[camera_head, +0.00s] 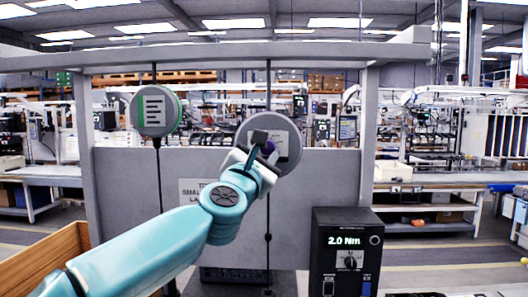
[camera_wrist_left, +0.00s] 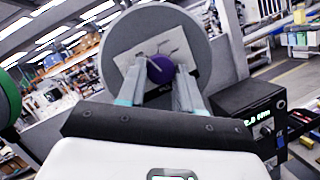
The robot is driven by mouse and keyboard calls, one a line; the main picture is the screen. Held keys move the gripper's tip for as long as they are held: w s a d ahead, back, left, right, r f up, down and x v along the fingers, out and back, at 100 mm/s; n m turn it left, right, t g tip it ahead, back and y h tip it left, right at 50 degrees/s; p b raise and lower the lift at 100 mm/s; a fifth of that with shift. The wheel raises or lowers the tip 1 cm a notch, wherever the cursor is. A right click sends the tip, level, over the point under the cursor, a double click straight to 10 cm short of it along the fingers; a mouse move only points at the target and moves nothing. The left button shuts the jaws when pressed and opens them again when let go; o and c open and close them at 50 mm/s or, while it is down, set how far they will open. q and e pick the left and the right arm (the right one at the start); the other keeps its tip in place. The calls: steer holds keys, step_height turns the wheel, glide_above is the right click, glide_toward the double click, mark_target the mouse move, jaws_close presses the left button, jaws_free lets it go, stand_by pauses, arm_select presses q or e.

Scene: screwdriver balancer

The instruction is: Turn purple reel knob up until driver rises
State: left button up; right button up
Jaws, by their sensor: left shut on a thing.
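The purple knob (camera_wrist_left: 160,69) sits at the centre of a round grey reel (camera_head: 289,158), which hangs from the overhead beam by a rod or cable. The reel fills the upper middle of the left wrist view (camera_wrist_left: 118,38), with a pale label plate behind the knob. My left gripper (camera_head: 262,146) is at the reel's face, its two fingers (camera_wrist_left: 161,80) shut on the purple knob from either side. In the head view the gripper hides part of the knob and reel. A thin dark cable (camera_head: 268,245) hangs below the reel. No driver can be made out clearly. My right gripper is not in view.
A second reel with a green rim (camera_head: 155,111) hangs to the left. A black box reading 2.0 Nm (camera_head: 347,255) stands at the lower right. A grey panel (camera_head: 330,195) is behind the reels. A wooden crate edge (camera_head: 40,262) is at the lower left.

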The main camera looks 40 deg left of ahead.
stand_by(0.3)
arm_select(q)
steer(key=o, duration=1)
steer(key=shift+o, duration=0.2)
steer(key=shift+w+a+f, duration=0.1)
steer(key=shift+w, duration=0.05)
steer(key=b+v, duration=0.4)
steer(key=v, duration=1.2)
steer(key=shift+s, duration=0.2)
